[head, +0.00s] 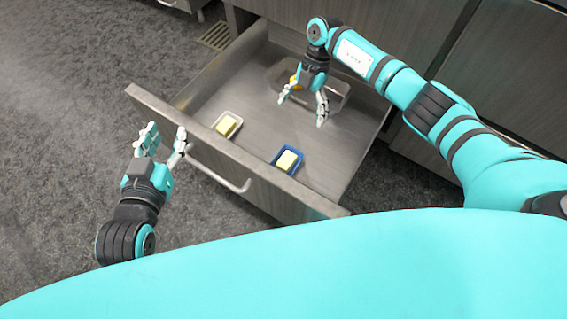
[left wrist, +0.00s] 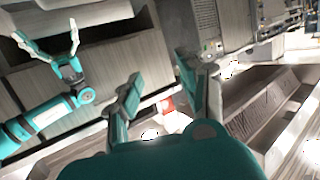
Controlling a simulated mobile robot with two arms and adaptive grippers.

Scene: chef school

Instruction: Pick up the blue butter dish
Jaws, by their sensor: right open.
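The right gripper also shows in the left wrist view (left wrist: 48,48). My left gripper (head: 167,138) is outside the drawer, to the left of its front panel, with its fingers spread and nothing between them. Its fingers also show in the left wrist view (left wrist: 165,92).
A white dish (head: 237,119) with butter lies left of the blue one. A clear container (head: 342,92) with something yellow stands at the drawer's back, partly behind my right gripper. The drawer's front panel (head: 205,146) and handle (head: 232,187) face my left gripper. Drawer floor between is bare.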

